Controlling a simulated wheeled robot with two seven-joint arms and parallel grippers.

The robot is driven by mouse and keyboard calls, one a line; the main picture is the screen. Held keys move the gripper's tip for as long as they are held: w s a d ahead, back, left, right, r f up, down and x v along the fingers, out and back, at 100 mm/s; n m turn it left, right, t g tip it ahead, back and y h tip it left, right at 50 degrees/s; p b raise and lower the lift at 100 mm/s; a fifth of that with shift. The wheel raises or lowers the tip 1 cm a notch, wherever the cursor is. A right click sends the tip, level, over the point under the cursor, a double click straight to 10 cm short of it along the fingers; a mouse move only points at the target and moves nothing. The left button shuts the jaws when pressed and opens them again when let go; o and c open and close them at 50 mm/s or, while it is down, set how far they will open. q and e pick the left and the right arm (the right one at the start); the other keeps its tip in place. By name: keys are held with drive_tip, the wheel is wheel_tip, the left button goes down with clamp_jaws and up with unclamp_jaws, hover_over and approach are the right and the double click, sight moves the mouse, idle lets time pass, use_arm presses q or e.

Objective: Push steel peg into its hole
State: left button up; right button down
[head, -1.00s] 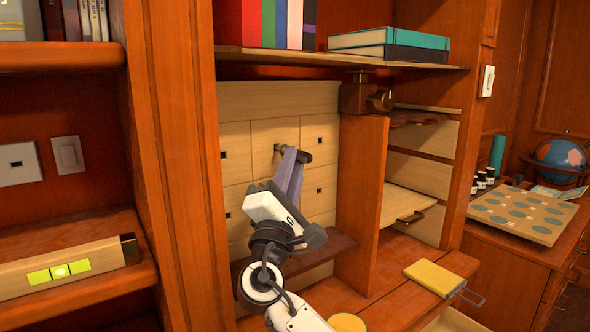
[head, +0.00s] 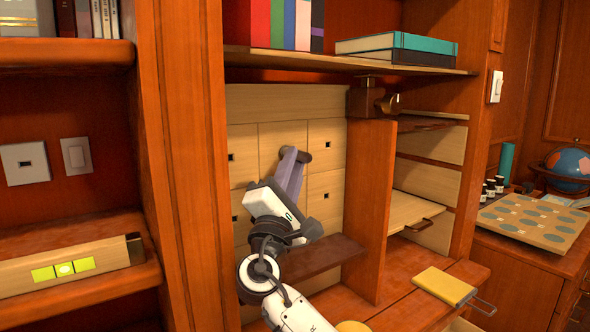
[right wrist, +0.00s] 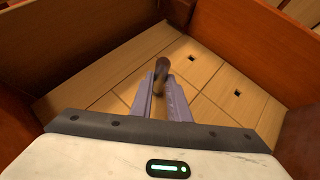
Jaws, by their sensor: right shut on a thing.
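The steel peg (head: 306,157) is a dark, short rod between the purple fingers of my right gripper (head: 293,155). The gripper is shut on it, in front of the pale wood panel (head: 285,105) with small square holes. In the right wrist view the peg (right wrist: 161,69) shows brownish grey, its near end standing out between the fingertips (right wrist: 162,88). The peg's far end and the panel spot behind it are hidden, so I cannot tell how deep it sits. Other square holes show at the left (head: 231,157) and right (head: 327,144). My left gripper is not in view.
A dark brown ledge (head: 325,255) juts out below my right gripper. An upright wooden divider (head: 370,200) stands to its right, and a shelf (head: 300,62) with books runs above. A yellow book-like object (head: 445,285) lies on the desk at the right.

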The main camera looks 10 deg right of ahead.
drive_tip(key=shift+w, duration=0.15)
drive_tip(key=c, duration=1.6)
unclamp_jaws()
